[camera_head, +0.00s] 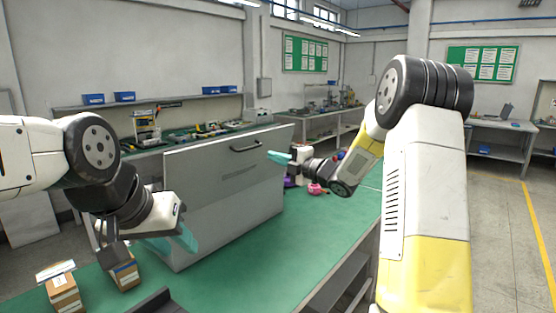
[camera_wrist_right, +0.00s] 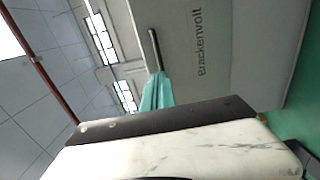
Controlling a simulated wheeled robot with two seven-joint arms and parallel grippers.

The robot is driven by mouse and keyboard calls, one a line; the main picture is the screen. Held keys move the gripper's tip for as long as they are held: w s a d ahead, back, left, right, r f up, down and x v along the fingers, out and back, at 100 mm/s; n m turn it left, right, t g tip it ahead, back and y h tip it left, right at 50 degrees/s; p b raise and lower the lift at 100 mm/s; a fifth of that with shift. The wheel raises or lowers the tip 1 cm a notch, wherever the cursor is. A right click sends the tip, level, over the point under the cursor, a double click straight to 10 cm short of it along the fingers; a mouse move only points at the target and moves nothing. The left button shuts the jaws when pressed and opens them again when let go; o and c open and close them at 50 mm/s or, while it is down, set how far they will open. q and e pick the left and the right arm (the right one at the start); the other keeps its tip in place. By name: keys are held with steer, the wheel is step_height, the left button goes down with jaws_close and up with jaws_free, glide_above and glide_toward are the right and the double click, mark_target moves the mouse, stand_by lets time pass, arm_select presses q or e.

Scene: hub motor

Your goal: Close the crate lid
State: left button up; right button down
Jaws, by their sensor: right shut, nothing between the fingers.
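A large grey crate panel (camera_head: 225,190) stands upright on the green table, with a dark bar handle (camera_head: 245,146) near its top edge. I cannot tell where lid and crate body part. The right wrist view shows the panel (camera_wrist_right: 225,75) with "Brackenvolt" lettering and the handle (camera_wrist_right: 155,50). My right gripper (camera_head: 279,157) is shut and empty, its teal fingertips just right of the handle. In the right wrist view its fingertips (camera_wrist_right: 158,80) appear close to the handle's end; contact is unclear. My left gripper (camera_head: 172,240) is open and empty, low before the panel's left part.
Small cardboard boxes (camera_head: 64,293) stand at the table's front left, one (camera_head: 125,274) close to my left arm. A pink object (camera_head: 315,188) lies right of the panel. A cluttered bench stands behind.

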mark_target(250, 148)
steer(key=x, duration=0.8)
steer(key=shift+w+a, duration=0.2)
steer(key=shift+a, duration=0.1)
